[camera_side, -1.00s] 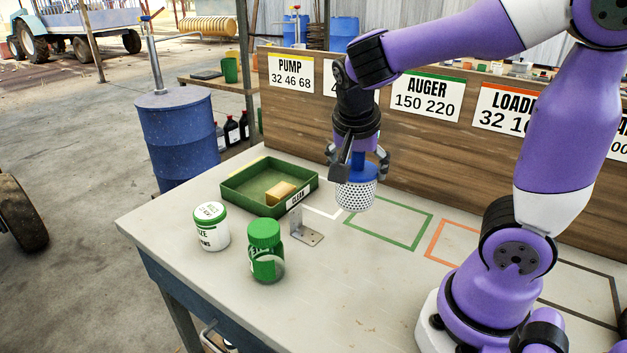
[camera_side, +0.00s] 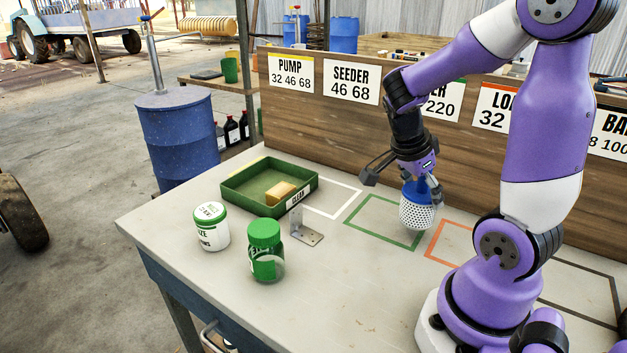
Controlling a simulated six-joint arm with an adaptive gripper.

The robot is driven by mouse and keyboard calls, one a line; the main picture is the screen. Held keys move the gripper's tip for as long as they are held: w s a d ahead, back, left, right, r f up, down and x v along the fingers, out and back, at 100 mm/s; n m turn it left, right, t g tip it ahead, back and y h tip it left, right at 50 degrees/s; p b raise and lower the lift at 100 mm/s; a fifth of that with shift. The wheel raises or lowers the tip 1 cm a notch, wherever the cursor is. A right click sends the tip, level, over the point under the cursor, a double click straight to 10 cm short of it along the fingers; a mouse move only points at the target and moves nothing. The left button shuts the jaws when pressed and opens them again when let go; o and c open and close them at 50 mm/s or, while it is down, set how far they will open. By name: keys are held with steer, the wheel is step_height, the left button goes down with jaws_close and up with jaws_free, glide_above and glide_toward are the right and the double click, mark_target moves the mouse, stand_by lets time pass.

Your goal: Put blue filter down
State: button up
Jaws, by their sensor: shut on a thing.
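The blue filter (camera_side: 417,208) has a blue top and a white perforated lower body. My gripper (camera_side: 414,182) is above it and shut on its blue top. The filter hangs nearly upright, slightly tilted, over the right part of the green outline (camera_side: 362,228) on the table. Its lower end appears close to the tabletop, but I cannot tell whether it touches. The gripper hides part of the blue top.
A white outline (camera_side: 345,206) and an orange outline (camera_side: 440,262) flank the green one. A green tray (camera_side: 238,203) holding a yellow block, a metal bracket (camera_side: 306,234), a green jar (camera_side: 265,252) and a white tub (camera_side: 211,228) stand left. A wooden board (camera_side: 335,135) rises behind.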

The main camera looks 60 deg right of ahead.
mark_target(418, 206)
steer(key=shift+f, duration=1.9)
steer(key=o, duration=0.9)
steer(key=shift+f, duration=0.1)
steer(key=v, duration=1.2)
steer(key=w+a+n+t+y, duration=0.1)
steer(key=a+n, duration=0.3)
steer(key=n, duration=0.4)
steer(key=w+a+r+n+t+y, duration=0.1)
steer(key=a+n+t, duration=0.3)
steer(key=n, duration=0.4)
steer(key=w+a+n+t+y, duration=0.1)
steer(key=a+n+t+y, duration=0.1)
steer(key=a+n, duration=0.4)
steer(key=shift+a+r+n+t, duration=0.1)
steer(key=shift+r+n+t, duration=0.15)
steer(key=shift+n, duration=0.35)
steer(key=shift+a+r+n+t, duration=0.15)
steer(key=shift+n+t, duration=0.1)
steer(key=shift+n, duration=0.35)
steer(key=shift+d, duration=0.15)
